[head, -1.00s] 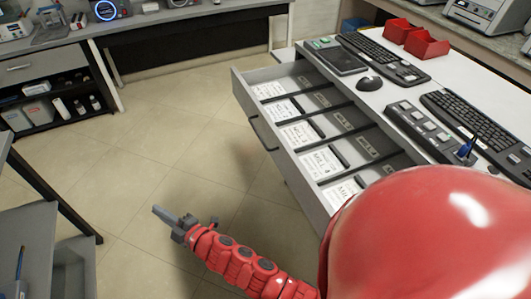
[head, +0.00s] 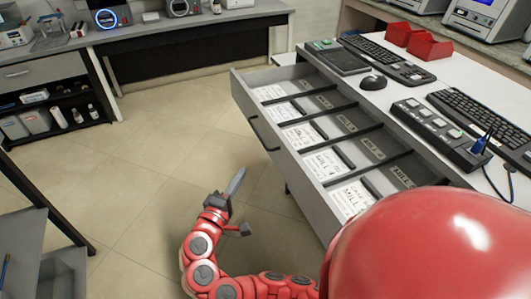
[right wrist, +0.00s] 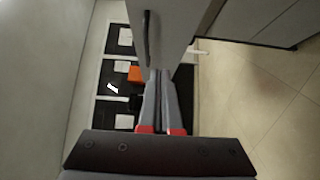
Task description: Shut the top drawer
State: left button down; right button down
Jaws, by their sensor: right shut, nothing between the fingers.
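The top drawer (head: 296,178) is pulled well out from under the white worktop in the head view. It is grey, with a dark bar handle (head: 263,134) on its front and white labelled cards in several divided compartments. My right gripper (head: 237,180) is shut and empty. It is in front of the drawer, pointing up the picture, with a visible gap to the drawer front. In the right wrist view, the closed fingers (right wrist: 161,108) point toward a grey panel with a dark handle (right wrist: 147,34). My left gripper is not in view.
Keyboards (head: 468,115), a mouse (head: 372,83) and red bins (head: 428,47) stand on the worktop (head: 465,75). A grey bench (head: 25,225) is at the left. Open tiled floor (head: 150,150) lies between it and the drawer.

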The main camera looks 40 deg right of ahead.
jog(key=p, duration=0.2)
send_near(271, 143)
jog(key=w, duration=0.4)
jog(key=d, duration=0.4)
jog(key=shift+s+d+r+p, duration=0.15)
jog(key=shift+s+p, duration=0.15)
jog(key=shift+s, duration=0.1)
jog(key=shift+d, duration=0.35)
jog(key=shift+s+d, duration=0.1)
